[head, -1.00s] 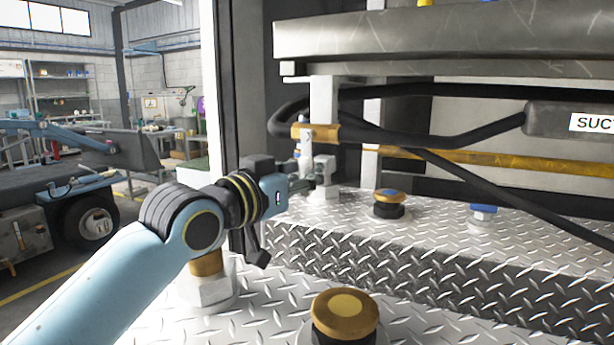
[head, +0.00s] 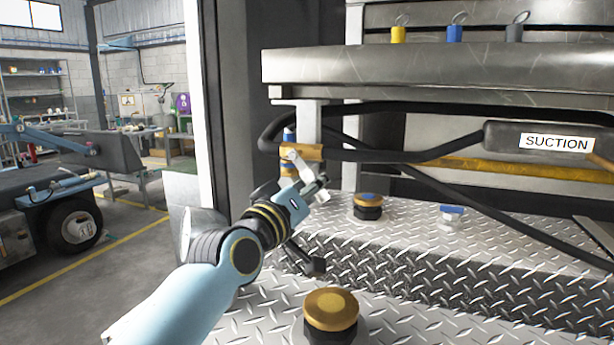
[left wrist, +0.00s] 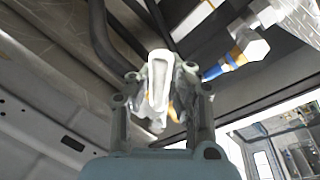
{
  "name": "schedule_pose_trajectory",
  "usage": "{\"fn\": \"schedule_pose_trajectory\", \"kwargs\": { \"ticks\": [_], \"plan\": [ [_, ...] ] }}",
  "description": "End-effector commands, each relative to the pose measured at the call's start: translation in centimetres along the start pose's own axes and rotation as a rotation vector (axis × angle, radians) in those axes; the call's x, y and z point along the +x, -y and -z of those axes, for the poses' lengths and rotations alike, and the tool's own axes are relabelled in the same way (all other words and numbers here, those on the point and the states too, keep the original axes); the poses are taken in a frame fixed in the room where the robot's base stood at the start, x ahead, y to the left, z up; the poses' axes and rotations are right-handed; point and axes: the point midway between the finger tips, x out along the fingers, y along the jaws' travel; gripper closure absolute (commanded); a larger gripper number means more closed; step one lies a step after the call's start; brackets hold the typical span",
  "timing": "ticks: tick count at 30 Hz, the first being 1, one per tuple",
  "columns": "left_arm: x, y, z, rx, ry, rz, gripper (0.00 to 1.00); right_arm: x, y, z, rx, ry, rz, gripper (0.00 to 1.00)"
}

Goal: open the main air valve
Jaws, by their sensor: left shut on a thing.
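In the head view my left gripper (head: 308,188) is at the near side of the upright post, shut on a pale metal valve handle (head: 294,160). The handle slants down and right from a brass fitting (head: 314,152) into the fingers. In the left wrist view the handle (left wrist: 158,78) stands between the two fingers (left wrist: 160,105), its lower end partly hidden. A blue piece (head: 289,134) shows just above the handle in the head view. My right gripper is in neither current view.
A black hose (head: 400,155) runs right from the fitting to a cylinder labelled SUCTION (head: 500,140). Brass-topped knobs (head: 331,309) and a blue-topped fitting (head: 452,212) stand on the diamond-plate steps (head: 480,262). A steel shelf (head: 430,75) overhangs them.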

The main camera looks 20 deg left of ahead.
Motion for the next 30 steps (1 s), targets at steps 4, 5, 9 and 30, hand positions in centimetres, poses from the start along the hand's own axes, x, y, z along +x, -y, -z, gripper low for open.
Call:
{"fn": "schedule_pose_trajectory", "kwargs": {
  "ticks": [4, 5, 9, 30],
  "plan": [
    [0.0, -0.8, -0.2, -0.143, -0.015, 0.009, 1.00, -1.7, -0.1, 0.5, 0.001, -0.007, 0.000, 0.40],
    [0.1, -0.9, -0.2, -0.171, -0.021, 0.009, 1.00, -1.9, -0.1, 0.6, 0.001, -0.007, 0.000, 0.40],
    [0.2, -1.6, 0.1, -0.300, -0.047, 0.010, 1.00, -3.2, -0.2, 0.8, 0.001, -0.010, 0.000, 0.40],
    [0.6, -3.8, 1.8, -0.813, -0.152, 0.012, 1.00, -8.0, -0.4, 1.5, 0.003, -0.016, 0.003, 0.40]
  ]
}}
